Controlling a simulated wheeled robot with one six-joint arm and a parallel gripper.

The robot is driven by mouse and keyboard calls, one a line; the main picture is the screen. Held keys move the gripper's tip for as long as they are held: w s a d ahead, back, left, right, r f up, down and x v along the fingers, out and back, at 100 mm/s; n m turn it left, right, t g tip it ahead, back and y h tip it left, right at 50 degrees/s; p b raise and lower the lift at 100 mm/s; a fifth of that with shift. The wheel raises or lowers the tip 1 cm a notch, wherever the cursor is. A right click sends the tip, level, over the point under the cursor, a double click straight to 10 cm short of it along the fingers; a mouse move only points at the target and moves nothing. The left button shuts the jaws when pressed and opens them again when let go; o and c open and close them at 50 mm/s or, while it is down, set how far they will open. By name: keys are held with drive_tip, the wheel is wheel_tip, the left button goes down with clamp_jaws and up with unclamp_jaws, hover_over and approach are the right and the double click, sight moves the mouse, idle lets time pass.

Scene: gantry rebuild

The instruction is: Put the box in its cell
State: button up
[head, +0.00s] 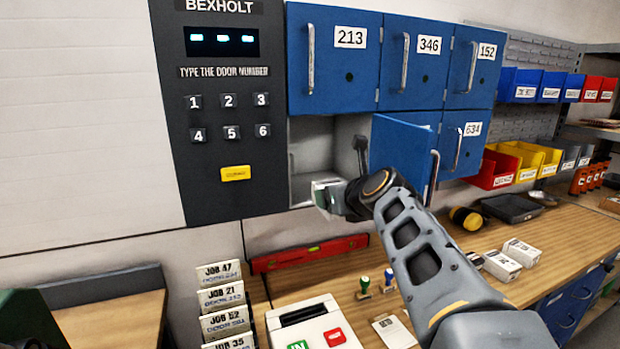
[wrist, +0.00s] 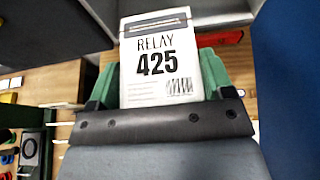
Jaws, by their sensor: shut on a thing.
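A white box (wrist: 160,68) marked RELAY 425 sits between the green fingers of my gripper (wrist: 160,85). In the head view the box (head: 320,196) shows only as a small pale end beside my gripper (head: 332,194), at the mouth of an open grey cell (head: 312,150). The blue door (head: 402,150) of this cell is swung outward, to the right of my wrist; its number is not visible. Whether the box is past the cell's front edge I cannot tell. My arm hides part of the opening.
Closed blue doors 213 (head: 335,75), 346 (head: 412,70), 152 and 634 surround the cell. A keypad panel (head: 215,150) stands at left. Below lie a red level (head: 310,254), stamps, white boxes (head: 502,266) and a white IN device (head: 305,325) on the wooden bench.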

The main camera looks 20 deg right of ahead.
drive_tip(key=w+p, duration=0.2)
drive_tip(key=w, duration=1)
drive_tip(key=shift+w+p, duration=0.3)
drive_tip(key=shift+w, duration=0.05)
drive_tip(key=x, duration=0.3)
drive_tip(key=shift+w+r, duration=0.2)
drive_tip(key=shift+s+f, duration=0.15)
drive_tip(key=shift+f, duration=0.2)
drive_tip(key=shift+f, duration=0.15)
drive_tip(key=shift+f, duration=0.1)
drive_tip(key=o, duration=1.1)
